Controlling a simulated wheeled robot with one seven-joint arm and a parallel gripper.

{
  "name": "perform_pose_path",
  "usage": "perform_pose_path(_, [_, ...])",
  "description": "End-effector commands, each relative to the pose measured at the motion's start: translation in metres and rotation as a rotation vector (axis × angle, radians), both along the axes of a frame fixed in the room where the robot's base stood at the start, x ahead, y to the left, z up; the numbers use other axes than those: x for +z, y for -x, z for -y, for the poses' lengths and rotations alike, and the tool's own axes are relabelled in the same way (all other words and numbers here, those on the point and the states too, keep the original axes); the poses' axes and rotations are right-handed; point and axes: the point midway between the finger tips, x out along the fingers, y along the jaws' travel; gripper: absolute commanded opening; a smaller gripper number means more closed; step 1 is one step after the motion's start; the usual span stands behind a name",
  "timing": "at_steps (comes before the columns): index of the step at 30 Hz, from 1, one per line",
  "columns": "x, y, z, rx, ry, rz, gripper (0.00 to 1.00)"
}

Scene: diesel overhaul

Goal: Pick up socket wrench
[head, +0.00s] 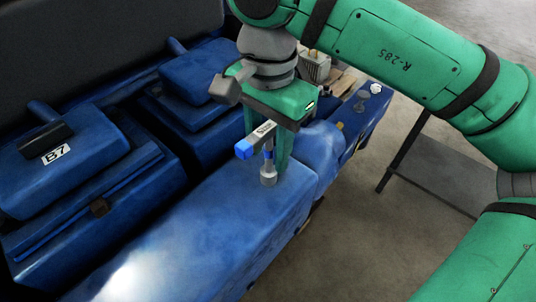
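The socket wrench (268,165) is in the head view at the centre. It has a short grey bar with a bright blue end, a label on its side, and a thin upright shaft with a grey socket at the bottom. The socket is at the top of a long blue engine block (215,215); I cannot tell whether it touches. My gripper (279,155) points down right at the wrench, with a green finger beside and behind the shaft. The other finger is not clearly seen, so I cannot tell whether the gripper is closed on the wrench.
Blue engine covers (70,165) stand to the left, one labelled B7, with gaps between them. Small metal parts (370,93) and a ribbed light part (315,67) lie behind my gripper. A grey table (440,170) stands at the right. Bare floor (350,240) lies between.

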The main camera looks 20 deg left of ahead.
Motion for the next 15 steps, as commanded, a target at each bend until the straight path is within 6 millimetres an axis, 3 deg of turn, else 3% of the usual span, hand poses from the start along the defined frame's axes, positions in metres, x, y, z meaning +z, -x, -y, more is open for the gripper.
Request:
perform_pose_path(5, [0.0001,-0.0003,0.0007,-0.002,0.000,0.000,0.35])
perform_pose_path(9, [0.0002,-0.0001,0.0004,-0.001,0.000,0.000,0.02])
perform_pose_path(15, [0.0006,0.0002,-0.0012,0.002,0.000,0.001,0.00])
